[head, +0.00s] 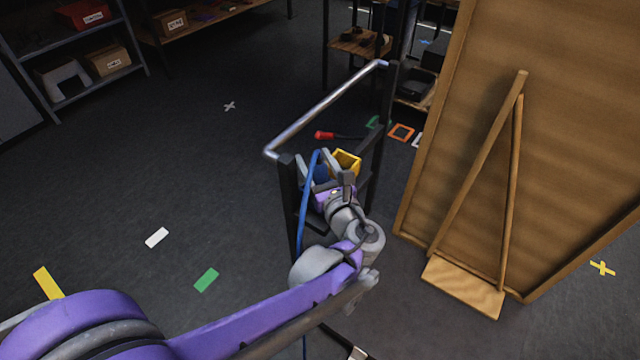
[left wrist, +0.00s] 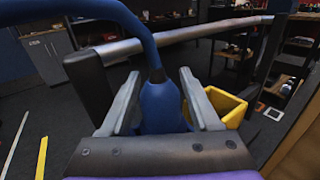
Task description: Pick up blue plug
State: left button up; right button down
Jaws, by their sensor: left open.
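The blue plug (left wrist: 160,106) shows in the left wrist view between the two grey fingers of my left gripper (left wrist: 158,92). A blue cable (left wrist: 115,12) rises from its top and bends to the left. Gaps show between the plug and the fingers, so the jaws are open around it. In the head view my left gripper (head: 318,172) is at the cart, with the plug (head: 321,171) partly hidden by it and the cable (head: 304,205) hanging down in front. My right gripper is not in view.
The cart has a silver handle (head: 325,108) and dark posts close to my left gripper. A yellow bin (head: 345,162) sits just beyond it, with a red-handled tool (head: 325,135) behind. A large wooden board (head: 560,120) leans at right. Open floor lies left.

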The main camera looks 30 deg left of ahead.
pick_arm(q)
jog(key=shift+w+a, duration=0.25)
jog(key=shift+a, duration=0.05)
grip_shut()
dwell(1.2)
